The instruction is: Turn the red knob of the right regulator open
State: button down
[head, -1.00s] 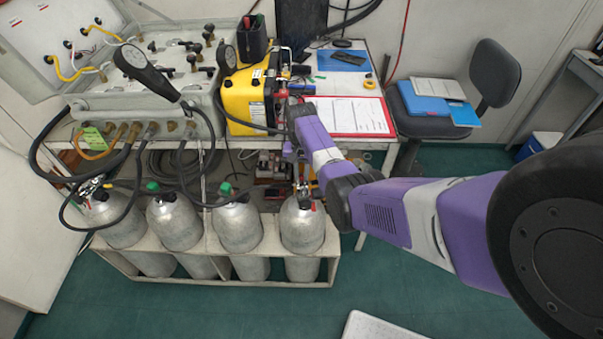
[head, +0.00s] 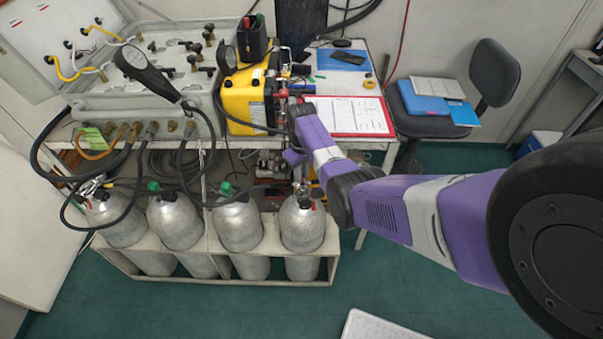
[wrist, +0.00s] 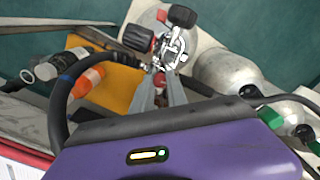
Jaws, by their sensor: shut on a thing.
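The right regulator (wrist: 172,44) is a chrome fitting with black knobs on the valve of the rightmost grey cylinder (head: 302,225). Its black knobs show in the wrist view (wrist: 182,16). My gripper (wrist: 160,74) reaches the near side of the regulator, with its two grey fingers close together. A small red part, apparently the red knob (wrist: 159,67), sits at the fingertips and is mostly covered by them. In the head view, my wrist is above this cylinder, and the regulator is small and partly hidden there.
Several other grey cylinders stand left in the white rack (head: 220,282), with black hoses (head: 75,200) to the panel case (head: 140,100). A yellow unit (head: 248,98) and a red-edged clipboard (head: 350,116) lie on the table above.

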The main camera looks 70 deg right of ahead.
jog(key=shift+n, duration=0.5)
jog(key=c, duration=1.6)
grip_release()
jog(key=shift+r, duration=0.1)
notch_tip(320, 180, up, 8)
jog(key=shift+f, duration=0.15)
